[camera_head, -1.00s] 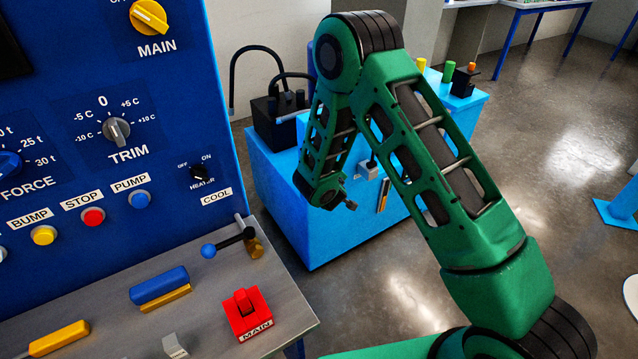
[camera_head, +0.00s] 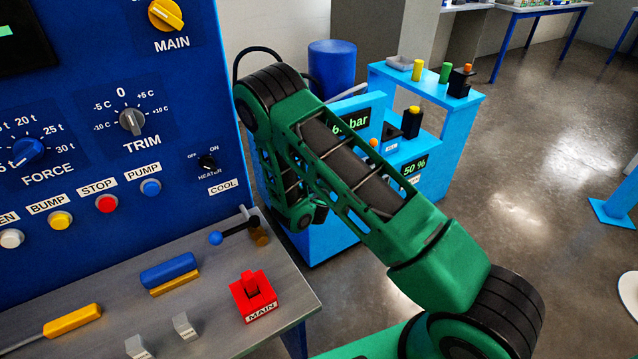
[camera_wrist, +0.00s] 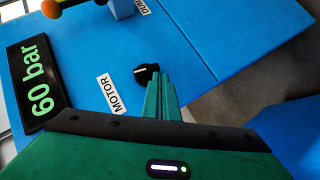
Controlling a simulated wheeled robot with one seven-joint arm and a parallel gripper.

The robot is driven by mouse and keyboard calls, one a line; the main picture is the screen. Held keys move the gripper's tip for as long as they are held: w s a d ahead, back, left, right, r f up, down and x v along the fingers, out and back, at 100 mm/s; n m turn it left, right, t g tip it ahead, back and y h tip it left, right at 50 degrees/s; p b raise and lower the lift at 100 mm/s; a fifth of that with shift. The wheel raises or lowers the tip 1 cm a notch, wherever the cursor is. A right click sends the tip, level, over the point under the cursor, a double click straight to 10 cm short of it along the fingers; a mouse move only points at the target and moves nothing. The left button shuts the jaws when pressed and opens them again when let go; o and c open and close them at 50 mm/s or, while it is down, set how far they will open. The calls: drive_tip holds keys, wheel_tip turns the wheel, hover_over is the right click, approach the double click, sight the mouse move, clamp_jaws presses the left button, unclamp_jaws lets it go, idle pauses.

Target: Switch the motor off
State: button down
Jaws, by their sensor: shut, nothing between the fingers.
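The motor switch (camera_wrist: 147,72) is a small black knob with a pale pointer mark on the blue panel in the wrist view. A white MOTOR label (camera_wrist: 112,93) is beside it. My gripper (camera_wrist: 160,84) is shut and empty, its green fingertips right at the knob and overlapping its edge in the picture. I cannot tell whether they touch it. In the head view my arm's lower end is in front of the blue cabinet (camera_head: 325,240), and the motor switch is hidden there.
A display (camera_wrist: 33,88) reading 60 bar is left of the switch in the wrist view. An orange-tipped lever (camera_wrist: 52,8) is at the upper left. In the head view, a blue control panel (camera_head: 75,185) and a red MAIN switch (camera_head: 253,295) are on the left.

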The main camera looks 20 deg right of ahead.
drive_tip(key=shift+r, duration=0.15)
drive_tip(key=shift+r, duration=0.65)
drive_tip(key=shift+s, duration=0.1)
